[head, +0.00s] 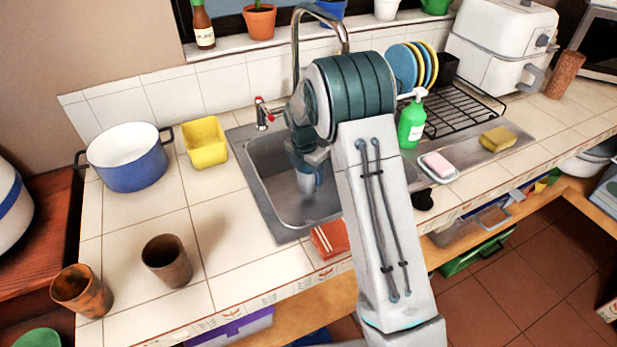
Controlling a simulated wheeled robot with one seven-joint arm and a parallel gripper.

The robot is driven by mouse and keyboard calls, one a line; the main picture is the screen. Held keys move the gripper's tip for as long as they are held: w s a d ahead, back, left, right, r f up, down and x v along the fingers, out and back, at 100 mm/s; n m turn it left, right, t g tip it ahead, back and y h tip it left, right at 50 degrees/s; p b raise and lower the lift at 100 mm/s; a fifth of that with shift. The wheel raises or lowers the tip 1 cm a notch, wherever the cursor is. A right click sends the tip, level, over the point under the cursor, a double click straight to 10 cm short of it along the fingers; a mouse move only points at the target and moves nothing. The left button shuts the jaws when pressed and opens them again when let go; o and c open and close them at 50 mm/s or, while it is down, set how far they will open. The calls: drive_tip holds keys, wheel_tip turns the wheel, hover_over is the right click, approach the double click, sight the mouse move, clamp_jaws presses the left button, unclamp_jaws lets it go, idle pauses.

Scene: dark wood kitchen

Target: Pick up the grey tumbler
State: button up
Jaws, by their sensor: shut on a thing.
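My gripper (308,172) is over the sink basin, pointing down, partly hidden by my arm. It is shut on a small grey-blue thing that looks like the grey tumbler (306,184), at or just below the level of the sink rim. The picture is too small to show the grip closely, or whether the tumbler touches the basin.
The metal sink (268,218) has a tall faucet (296,50) behind it. A blue pot (128,165), a yellow container (204,142) and two brown cups (168,265) stand on the left counter. A green soap bottle (411,122) and dish rack (462,108) are to the right.

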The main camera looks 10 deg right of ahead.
wheel_tip(320, 180, up, 11)
idle(0.9)
drive_tip(key=shift+r, duration=0.2)
